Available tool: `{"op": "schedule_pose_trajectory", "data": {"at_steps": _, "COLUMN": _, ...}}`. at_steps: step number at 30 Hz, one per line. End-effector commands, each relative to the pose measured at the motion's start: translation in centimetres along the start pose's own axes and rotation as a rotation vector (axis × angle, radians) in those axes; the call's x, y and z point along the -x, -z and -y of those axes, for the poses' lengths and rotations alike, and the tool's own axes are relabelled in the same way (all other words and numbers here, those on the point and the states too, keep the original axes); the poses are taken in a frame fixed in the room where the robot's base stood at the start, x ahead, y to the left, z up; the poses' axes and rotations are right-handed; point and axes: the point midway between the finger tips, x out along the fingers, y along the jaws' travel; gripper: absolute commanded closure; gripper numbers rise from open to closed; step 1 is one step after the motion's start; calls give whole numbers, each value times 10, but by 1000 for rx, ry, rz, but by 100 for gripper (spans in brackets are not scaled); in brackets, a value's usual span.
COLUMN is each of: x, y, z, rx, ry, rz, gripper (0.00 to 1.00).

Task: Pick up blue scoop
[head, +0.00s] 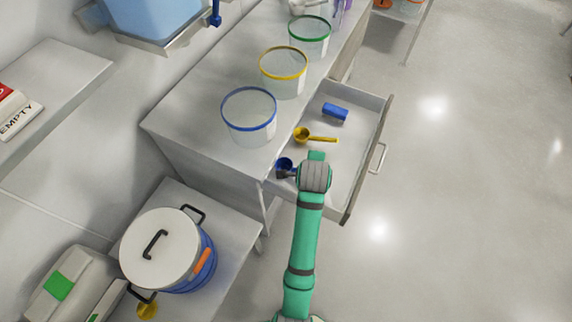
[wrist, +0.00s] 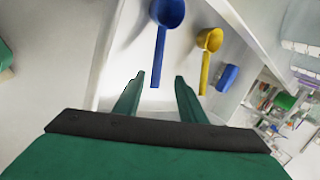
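The blue scoop (head: 285,164) lies in the open drawer, partly hidden by my arm in the head view. In the wrist view the blue scoop (wrist: 160,40) shows its round bowl at the top and its handle pointing down toward my gripper. My gripper (wrist: 154,78) has its two green fingers apart. The lower end of the handle lies between the fingertips in the picture; I cannot tell how far it is from them in depth. In the head view the fingers are hidden behind my arm.
A yellow scoop (head: 316,138) and a blue block-like item (head: 334,112) lie farther back in the drawer (head: 346,190). Drawer walls surround them. Clear tubs with blue (head: 249,115), yellow (head: 283,72) and green (head: 310,38) rims stand on the counter. Open floor lies to the right.

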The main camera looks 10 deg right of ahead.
Motion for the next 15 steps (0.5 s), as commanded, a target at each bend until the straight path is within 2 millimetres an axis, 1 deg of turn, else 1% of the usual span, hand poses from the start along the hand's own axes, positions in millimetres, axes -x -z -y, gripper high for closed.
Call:
{"op": "schedule_pose_trajectory", "data": {"at_steps": 1, "x": -8, "y": 1, "z": 0, "rx": -1, "ry": -2, "rz": -1, "gripper": 63}}
{"op": "schedule_pose_trajectory", "data": {"at_steps": 3, "x": -16, "y": 2, "z": -1, "rx": -2, "ry": -2, "rz": -1, "gripper": 63}}
{"op": "schedule_pose_trajectory", "data": {"at_steps": 11, "x": -33, "y": -1, "z": -1, "rx": 2, "ry": 0, "rz": 0, "gripper": 63}}
{"op": "schedule_pose_trajectory", "data": {"at_steps": 15, "x": -53, "y": -4, "z": -3, "rx": 4, "ry": -2, "rz": 1, "gripper": 63}}
